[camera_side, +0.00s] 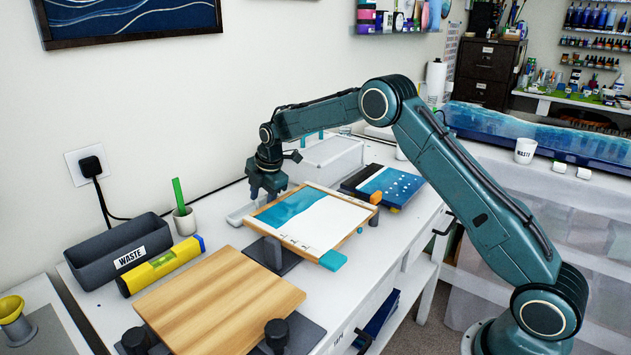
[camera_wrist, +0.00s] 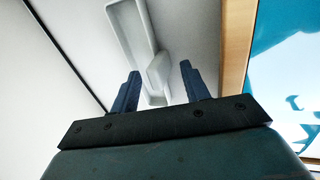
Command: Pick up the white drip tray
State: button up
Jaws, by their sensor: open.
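The white drip tray (camera_side: 240,213) lies on the white bench, left of the framed blue-and-white panel, partly hidden behind my gripper in the side view. In the wrist view the tray (camera_wrist: 127,28) is a long, shallow white shape running from the top toward the fingers, with a raised white block (camera_wrist: 158,72) on its right side. My gripper (camera_side: 267,191) points down over the tray area and is open and empty. In the wrist view its two dark blue fingers (camera_wrist: 160,84) are spread, with the block appearing between their tips. Contact cannot be told.
The wood-framed panel (camera_side: 325,224) stands close to the right of my gripper. A grey waste bin (camera_side: 115,252), a yellow level (camera_side: 160,266), a cup with a green stick (camera_side: 184,221) and a wooden board (camera_side: 220,300) lie left and front. A white box (camera_side: 330,160) stands behind.

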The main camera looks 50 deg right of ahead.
jog(key=shift+w+f, duration=0.15)
jog(key=shift+f, duration=0.4)
jog(key=shift+c, duration=0.3)
grip_shut()
